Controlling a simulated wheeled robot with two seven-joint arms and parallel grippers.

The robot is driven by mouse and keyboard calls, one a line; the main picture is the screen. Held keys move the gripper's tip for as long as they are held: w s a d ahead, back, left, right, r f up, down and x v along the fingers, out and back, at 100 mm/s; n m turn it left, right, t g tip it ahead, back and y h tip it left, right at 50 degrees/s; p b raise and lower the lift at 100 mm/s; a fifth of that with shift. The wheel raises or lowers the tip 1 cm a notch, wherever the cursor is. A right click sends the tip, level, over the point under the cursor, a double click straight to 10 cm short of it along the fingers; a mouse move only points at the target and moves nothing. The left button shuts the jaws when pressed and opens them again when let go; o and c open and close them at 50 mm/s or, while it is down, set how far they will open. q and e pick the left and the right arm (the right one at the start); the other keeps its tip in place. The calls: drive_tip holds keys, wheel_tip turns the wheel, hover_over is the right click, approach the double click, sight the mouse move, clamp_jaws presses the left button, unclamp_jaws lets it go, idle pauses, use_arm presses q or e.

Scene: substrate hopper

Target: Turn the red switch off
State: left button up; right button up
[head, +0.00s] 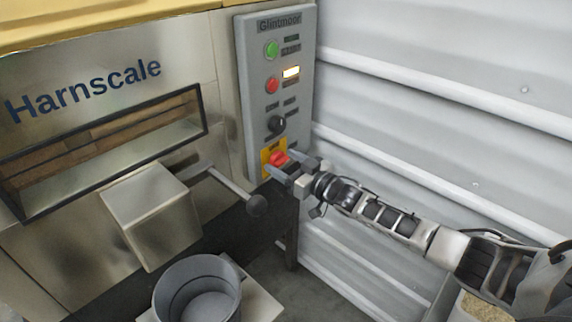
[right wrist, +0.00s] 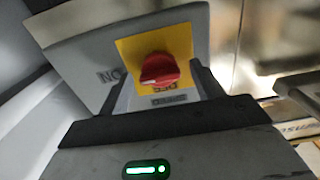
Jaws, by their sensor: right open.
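The red switch (head: 279,158) is a rotary knob on a yellow plate (head: 267,150) at the bottom of the grey control panel (head: 256,100). Another label below the knob is partly hidden. My right gripper (head: 287,165) is open right at the switch, its fingers on either side of the knob. I cannot tell whether they touch it. My left gripper is not in view.
Above the switch are a black knob (head: 277,124), a red button (head: 272,86), a lit display (head: 291,72) and a green button (head: 271,49). A lever with a black ball (head: 257,206) sticks out to the lower left. A grey bucket (head: 160,296) stands below.

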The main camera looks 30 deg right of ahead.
drive_tip(key=shift+c, duration=0.4)
drive_tip(key=c, duration=0.9)
